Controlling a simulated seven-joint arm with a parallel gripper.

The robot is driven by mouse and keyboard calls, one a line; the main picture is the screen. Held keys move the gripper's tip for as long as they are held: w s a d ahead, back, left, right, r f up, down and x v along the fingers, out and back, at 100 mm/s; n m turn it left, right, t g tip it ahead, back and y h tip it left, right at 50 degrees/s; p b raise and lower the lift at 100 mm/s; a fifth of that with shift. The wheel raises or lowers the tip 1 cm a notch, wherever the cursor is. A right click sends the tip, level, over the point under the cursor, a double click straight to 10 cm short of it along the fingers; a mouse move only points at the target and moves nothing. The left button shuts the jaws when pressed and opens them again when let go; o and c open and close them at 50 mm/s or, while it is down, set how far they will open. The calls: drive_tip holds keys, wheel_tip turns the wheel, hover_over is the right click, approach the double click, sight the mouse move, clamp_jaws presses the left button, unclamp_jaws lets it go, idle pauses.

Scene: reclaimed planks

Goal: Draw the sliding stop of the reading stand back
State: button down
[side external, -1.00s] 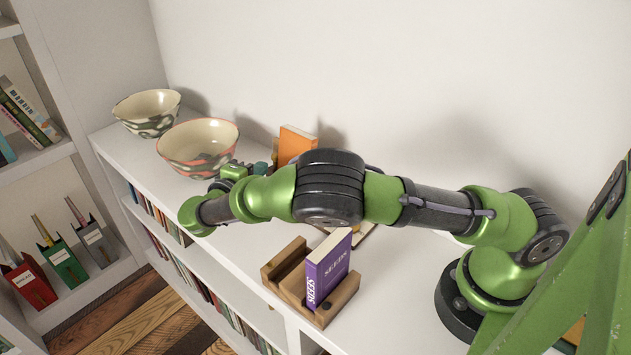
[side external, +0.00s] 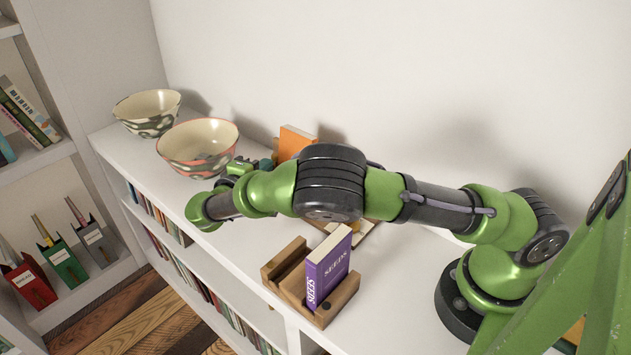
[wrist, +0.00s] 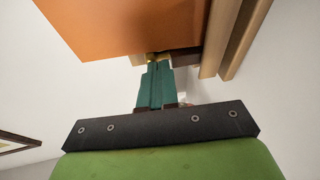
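An orange book (side external: 295,143) stands at the back of the white shelf top, partly hidden by my arm. In the wrist view the orange book (wrist: 130,25) fills the upper middle, with pale wooden bars (wrist: 232,38) to its right that look like part of a stand. My gripper (wrist: 154,62) has its teal fingers side by side, shut or almost so, with the tips at the book's lower edge. A small yellowish piece and a dark brown block (wrist: 186,60) show at the tips. Whether the fingers touch them is unclear. In the side view my gripper (side external: 262,164) is mostly hidden.
A wooden holder (side external: 289,262) with a purple SEEDS book (side external: 328,268) stands at the shelf top's front edge. A pink-rimmed bowl (side external: 198,146) is close behind my wrist, and another bowl (side external: 147,112) is farther left. The white wall (side external: 400,80) is behind.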

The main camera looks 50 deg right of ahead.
drive_tip(key=shift+d, duration=0.3)
drive_tip(key=shift+w+d, duration=0.1)
drive_tip(key=shift+w, duration=0.7)
idle(0.3)
drive_tip(key=shift+a, duration=2.6)
